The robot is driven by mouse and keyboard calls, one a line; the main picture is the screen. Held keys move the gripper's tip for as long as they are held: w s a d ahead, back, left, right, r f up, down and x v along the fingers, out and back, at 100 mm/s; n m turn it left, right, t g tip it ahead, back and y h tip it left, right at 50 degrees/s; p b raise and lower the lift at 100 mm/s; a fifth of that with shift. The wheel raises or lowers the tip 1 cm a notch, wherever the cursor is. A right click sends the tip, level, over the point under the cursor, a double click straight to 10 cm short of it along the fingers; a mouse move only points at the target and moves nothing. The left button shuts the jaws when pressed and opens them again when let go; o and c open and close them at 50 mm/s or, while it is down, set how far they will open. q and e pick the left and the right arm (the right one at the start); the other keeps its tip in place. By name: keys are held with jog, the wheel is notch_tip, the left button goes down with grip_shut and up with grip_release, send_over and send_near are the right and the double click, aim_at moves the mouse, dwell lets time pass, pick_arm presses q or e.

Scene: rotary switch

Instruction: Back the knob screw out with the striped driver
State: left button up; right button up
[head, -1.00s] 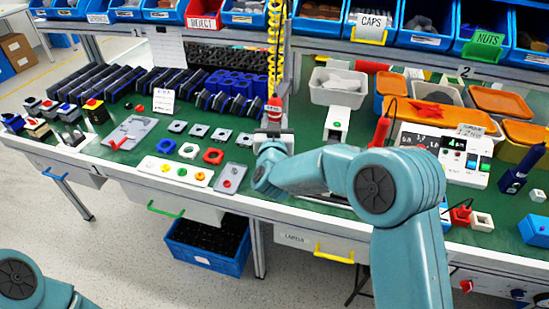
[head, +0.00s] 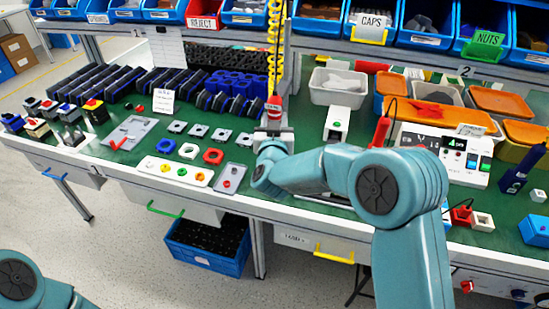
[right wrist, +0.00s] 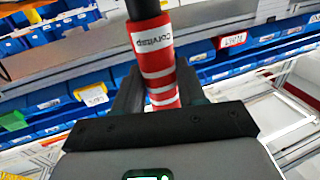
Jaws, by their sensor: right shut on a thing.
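My right gripper (head: 273,136) is shut on the red-and-white striped driver (head: 274,108). The driver stands upright in the jaws below a yellow coiled cord. In the right wrist view its striped grip (right wrist: 156,70) sits between the dark fingers (right wrist: 160,100), and its black end leaves the top of the picture. The driver's tip is hidden. A grey plate with a red knob (head: 227,183) lies on the green bench, left of my right gripper. I cannot make out the knob screw. My left gripper is out of view; only part of that arm shows at lower left.
A white panel with coloured buttons (head: 176,172) and several small square frames (head: 198,131) lie left of the gripper. A white box with a green light (head: 338,122) stands to its right. Blue bins (head: 365,25) line the shelf above. A steel post rises behind the driver.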

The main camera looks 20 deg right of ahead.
aim_at(275, 110)
jog(key=shift+f, duration=0.15)
jog(key=shift+r+p, duration=1.2)
jog(key=shift+r, duration=0.95)
jog(key=o, duration=1.1)
jog(key=shift+s+a+f+b, duration=0.1)
jog(key=shift+s+b, duration=0.1)
jog(key=shift+s, duration=0.15)
jog(key=shift+s+a+b, duration=0.1)
jog(key=shift+s+b, duration=0.05)
jog(key=shift+s, duration=0.15)
jog(key=b+v, duration=0.1)
jog(key=v, duration=0.4)
jog(key=shift+s+a+b, duration=0.1)
jog(key=shift+s+b, duration=0.2)
